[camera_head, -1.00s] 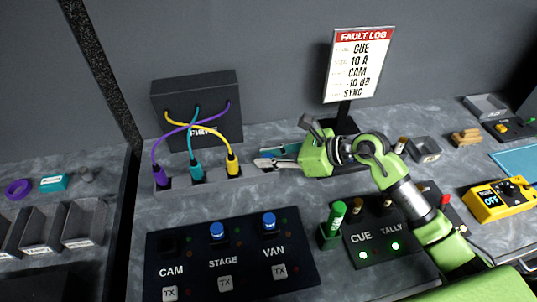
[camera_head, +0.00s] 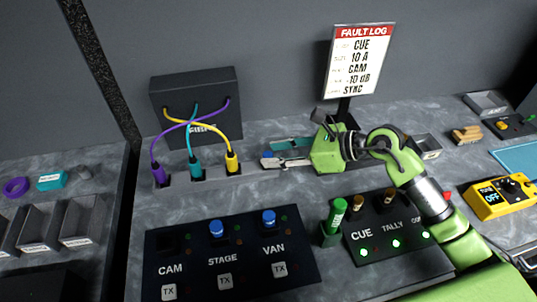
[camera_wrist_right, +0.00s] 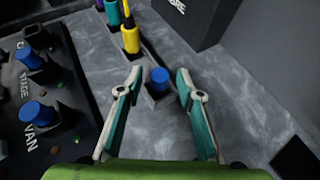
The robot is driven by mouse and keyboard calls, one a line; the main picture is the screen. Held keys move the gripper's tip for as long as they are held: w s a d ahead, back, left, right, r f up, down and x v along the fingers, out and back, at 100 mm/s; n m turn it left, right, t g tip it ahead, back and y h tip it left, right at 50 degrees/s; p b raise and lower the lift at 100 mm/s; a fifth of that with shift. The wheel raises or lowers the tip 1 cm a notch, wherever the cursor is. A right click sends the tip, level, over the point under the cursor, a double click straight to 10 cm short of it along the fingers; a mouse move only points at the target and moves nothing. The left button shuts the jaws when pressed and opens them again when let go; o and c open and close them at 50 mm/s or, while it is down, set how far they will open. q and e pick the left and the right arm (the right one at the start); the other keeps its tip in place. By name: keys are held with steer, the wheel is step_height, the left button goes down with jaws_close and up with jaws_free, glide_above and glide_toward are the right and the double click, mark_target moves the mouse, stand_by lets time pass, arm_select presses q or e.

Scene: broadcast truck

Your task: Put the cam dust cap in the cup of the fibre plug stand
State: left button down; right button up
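The cam dust cap, a small blue cylinder, shows in the head view (camera_head: 267,155) and in the right wrist view (camera_wrist_right: 158,75). It sits upright in the dark square cup (camera_wrist_right: 154,94) at the right end of the fibre plug stand (camera_head: 218,174). My right gripper (camera_head: 271,154) is open around the cap. In the right wrist view its fingertips (camera_wrist_right: 160,77) stand on both sides of the cap, with a gap on each side. The stand also holds a purple, a teal and a yellow plug (camera_head: 232,161). My left gripper is out of view.
The panel (camera_head: 230,250) in front has blue caps at STAGE and VAN; its CAM position shows no cap. A black FIBRE box (camera_head: 170,100) stands behind the plugs. A green marker (camera_head: 336,215) stands beside the CUE/TALLY box. A fault log sign (camera_head: 358,60) rises behind my right gripper.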

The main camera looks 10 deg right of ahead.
steer(key=b+v, duration=0.1)
steer(key=v, duration=0.8)
steer(key=shift+b, duration=0.4)
steer(key=shift+r, duration=0.15)
